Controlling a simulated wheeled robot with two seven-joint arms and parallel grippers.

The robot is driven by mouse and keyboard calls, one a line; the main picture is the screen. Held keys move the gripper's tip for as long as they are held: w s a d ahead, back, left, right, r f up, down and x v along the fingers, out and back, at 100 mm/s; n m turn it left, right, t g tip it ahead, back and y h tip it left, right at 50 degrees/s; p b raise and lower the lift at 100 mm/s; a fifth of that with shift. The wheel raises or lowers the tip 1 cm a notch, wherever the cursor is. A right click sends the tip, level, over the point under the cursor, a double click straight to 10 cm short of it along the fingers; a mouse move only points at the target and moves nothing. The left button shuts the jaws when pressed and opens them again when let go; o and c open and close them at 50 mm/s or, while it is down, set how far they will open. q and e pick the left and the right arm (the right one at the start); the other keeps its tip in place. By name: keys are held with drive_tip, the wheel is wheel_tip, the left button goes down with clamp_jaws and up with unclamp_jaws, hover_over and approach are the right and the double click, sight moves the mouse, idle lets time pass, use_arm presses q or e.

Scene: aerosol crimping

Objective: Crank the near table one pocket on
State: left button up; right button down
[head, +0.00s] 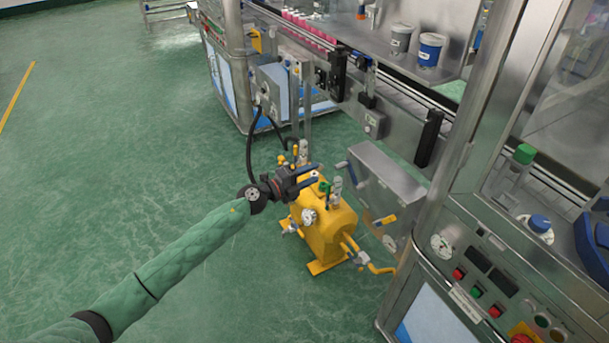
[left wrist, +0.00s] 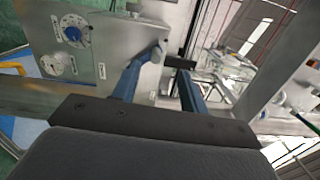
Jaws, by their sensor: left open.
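My left gripper (head: 318,173) is open and empty in the head view, above the yellow machine. Its two blue fingers also show in the left wrist view (left wrist: 158,80), spread apart. A small grey crank handle (head: 343,165) sticks out at the left end of a steel box (head: 388,178), just right of my fingertips and apart from them. In the left wrist view a grey rounded handle (left wrist: 158,52) stands by the tip of the left finger; I cannot tell whether they touch. A blue wheel-like part (head: 594,240) shows behind the machine's window at right, partly cut off.
The yellow machine (head: 325,232) with gauge and valves stands below my gripper. A control panel (head: 490,285) with buttons is at lower right. A conveyor (head: 400,88) runs behind, with two tubs (head: 430,50) above it. The green floor at left is clear.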

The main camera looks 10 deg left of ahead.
sight(335, 168)
use_arm(q)
drive_tip(key=shift+g, duration=0.3)
drive_tip(key=x, duration=0.7)
drive_tip(key=shift+s+d+f+b, duration=0.15)
drive_tip(key=shift+s+d+b, duration=0.15)
drive_tip(key=shift+b, duration=0.1)
drive_tip(key=shift+w+d, duration=0.4)
drive_tip(key=shift+d, duration=0.15)
drive_tip(key=shift+w+d, duration=0.2)
drive_tip(key=shift+d, duration=0.05)
use_arm(e)
drive_tip(key=shift+w+a+f+t, duration=0.2)
drive_tip(key=shift+a+f, duration=0.15)
drive_tip(key=shift+f, duration=0.15)
drive_tip(key=shift+w+a+f+t, duration=0.1)
drive_tip(key=shift+w+a+f, duration=0.15)
drive_tip(key=shift+f, duration=0.25)
drive_tip(key=shift+s, duration=0.1)
